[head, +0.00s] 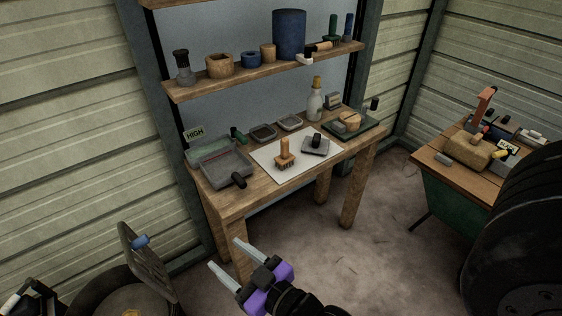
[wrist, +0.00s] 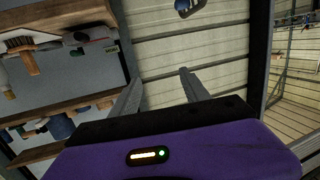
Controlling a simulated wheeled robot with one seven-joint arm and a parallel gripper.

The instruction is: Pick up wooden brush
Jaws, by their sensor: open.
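The wooden brush (head: 285,156) stands on a white sheet (head: 268,165) on the wooden workbench, its orange-brown handle up and its bristles down. In the wrist view the brush (wrist: 31,60) shows at the upper left, tilted by the camera's angle. My gripper (head: 225,254) is open and empty, in front of the bench and below its top, well apart from the brush. In the wrist view my gripper's two fingers (wrist: 158,85) point at the ribbed wall with nothing between them.
On the bench, a grey tray (head: 222,172) stands left of the brush and a black-handled flat tool (head: 316,145) right of it. A bottle (head: 314,105) stands behind. A shelf (head: 270,72) with several containers hangs above. A second table (head: 440,161) stands right. The floor ahead is open.

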